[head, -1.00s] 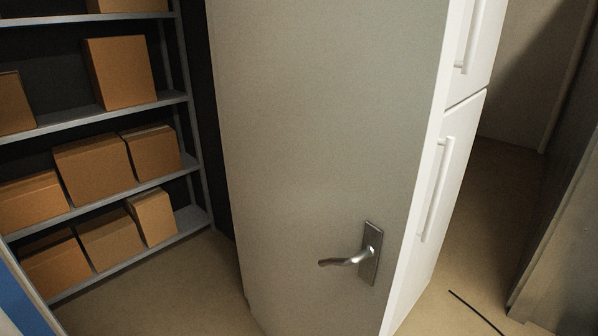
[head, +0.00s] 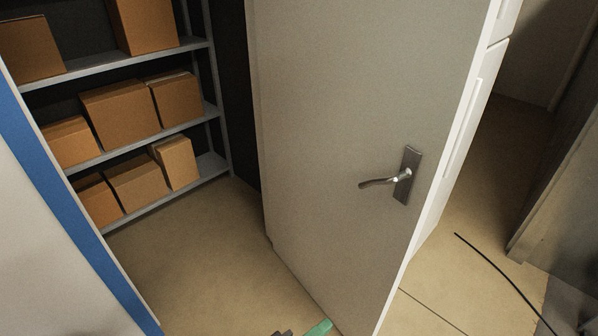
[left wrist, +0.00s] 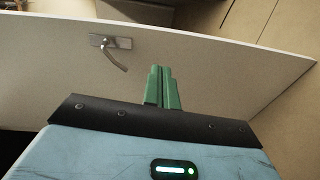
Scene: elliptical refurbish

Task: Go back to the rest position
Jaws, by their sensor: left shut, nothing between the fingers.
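My left gripper (left wrist: 163,86) shows its green fingers shut and empty in the left wrist view, pointing toward the grey door. In the head view only a green tip of the left gripper (head: 318,329) shows at the bottom edge, low in front of the door; the rest is cut off. The grey door (head: 345,120) stands open, with its metal lever handle (head: 390,179) on the right side. The handle (left wrist: 112,46) also shows in the left wrist view, left of the fingers and apart from them. My right gripper is not in view.
A metal shelf rack (head: 140,150) with several cardboard boxes stands at the back left. A blue-edged white panel (head: 60,200) rises at the left. A white cabinet (head: 480,110) is behind the door. A dark cable (head: 497,270) lies on the floor at the right. Floor (head: 190,250) before the shelves is clear.

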